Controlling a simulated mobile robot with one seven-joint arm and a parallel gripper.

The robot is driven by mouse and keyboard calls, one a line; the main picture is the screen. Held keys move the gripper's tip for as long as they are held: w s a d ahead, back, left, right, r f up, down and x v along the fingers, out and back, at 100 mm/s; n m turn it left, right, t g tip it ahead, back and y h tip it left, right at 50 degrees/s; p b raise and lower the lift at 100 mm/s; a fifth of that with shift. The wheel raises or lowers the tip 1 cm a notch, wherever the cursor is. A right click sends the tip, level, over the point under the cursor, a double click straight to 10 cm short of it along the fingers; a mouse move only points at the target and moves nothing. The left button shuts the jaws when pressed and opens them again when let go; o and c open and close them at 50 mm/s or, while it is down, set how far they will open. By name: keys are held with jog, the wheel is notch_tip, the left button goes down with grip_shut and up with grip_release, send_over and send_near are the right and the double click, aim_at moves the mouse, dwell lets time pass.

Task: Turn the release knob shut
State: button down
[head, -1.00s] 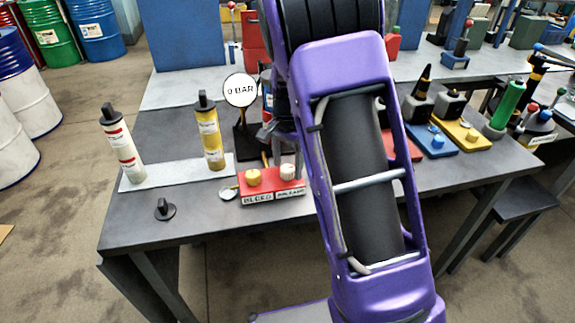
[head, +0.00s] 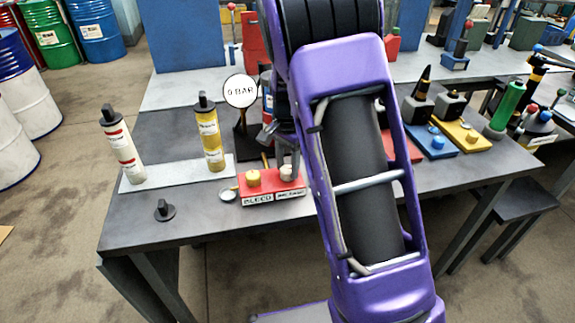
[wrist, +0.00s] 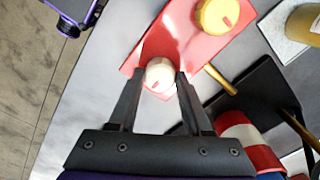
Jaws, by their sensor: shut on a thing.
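The red valve block (head: 258,199) sits near the front of the grey bench. It carries a yellow knob (head: 253,178) above a BLEED label, and the white release knob (head: 288,173) to its right, above a blurred label. In the wrist view the release knob (wrist: 160,78) is round and cream-white with a small red mark. My gripper (wrist: 161,74) has one finger on each side of it and is shut on it. In the head view the fingers (head: 286,160) come down onto the knob from above, partly hidden by my arm. A round gauge (head: 240,91) behind reads 0 BAR.
A white-and-red cartridge (head: 122,146) and a yellow one (head: 209,135) stand on a pale strip to the left. A black cap (head: 164,210) lies on the bench front. Blue and yellow blocks stand right of my arm.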

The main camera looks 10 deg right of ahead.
jog(key=shift+n, duration=0.3)
jog(key=n, duration=0.3)
jog(key=shift+n, duration=0.4)
jog(key=n, duration=0.4)
jog(key=shift+n, duration=0.3)
jog(key=n, duration=0.4)
jog(key=n+p, duration=0.1)
jog(key=n, duration=0.3)
jog(key=shift+n, duration=0.3)
jog(key=shift+c, duration=1.7)
grip_release()
